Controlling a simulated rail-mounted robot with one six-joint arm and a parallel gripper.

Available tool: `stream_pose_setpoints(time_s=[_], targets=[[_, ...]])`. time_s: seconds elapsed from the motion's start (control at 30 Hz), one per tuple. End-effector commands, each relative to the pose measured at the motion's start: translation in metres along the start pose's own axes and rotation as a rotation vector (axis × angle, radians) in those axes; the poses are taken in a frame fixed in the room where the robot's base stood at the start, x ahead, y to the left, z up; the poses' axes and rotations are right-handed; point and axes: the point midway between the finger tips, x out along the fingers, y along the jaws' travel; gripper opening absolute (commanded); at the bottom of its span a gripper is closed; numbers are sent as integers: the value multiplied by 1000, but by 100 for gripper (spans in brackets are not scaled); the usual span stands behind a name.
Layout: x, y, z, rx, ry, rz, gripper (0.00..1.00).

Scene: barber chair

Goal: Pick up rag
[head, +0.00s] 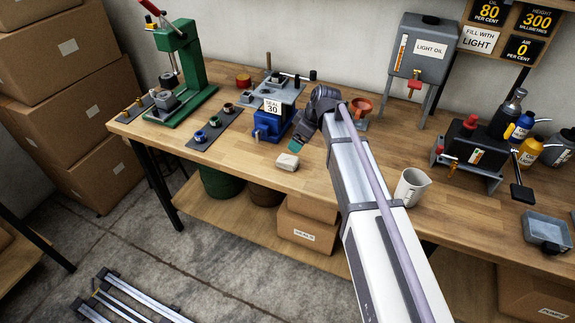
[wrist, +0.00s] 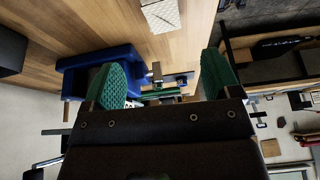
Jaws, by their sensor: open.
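The rag (head: 287,161) is a small folded off-white cloth lying at the front edge of the wooden workbench (head: 240,152). It also shows at the top of the wrist view (wrist: 161,15), with a quilted texture, partly cut off by the frame. My gripper (head: 297,144) is above and slightly right of the rag in the head view, apart from it. In the wrist view its two green finger pads stand wide apart with nothing between them (wrist: 163,78). The rag lies outside the span of the fingers there.
A dark mat (head: 215,128) with several rings lies further left, near a green press (head: 185,75). A white measuring cup (head: 411,187) stands to the right. Boxes sit on the lower shelf.

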Motion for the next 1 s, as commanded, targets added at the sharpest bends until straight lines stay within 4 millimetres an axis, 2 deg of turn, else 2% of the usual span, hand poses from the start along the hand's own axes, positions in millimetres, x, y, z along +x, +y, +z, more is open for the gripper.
stream_pose_setpoints(time_s=[0.17,0.4,0.63,0.87,1.0], targets=[[5,-1,2,-37,-1,2,83],[53,-1,5,-35,-2,2,83],[61,-2,3,-34,-3,2,83],[106,-4,6,-34,-3,2,83],[110,-5,3,-33,-3,2,83]])
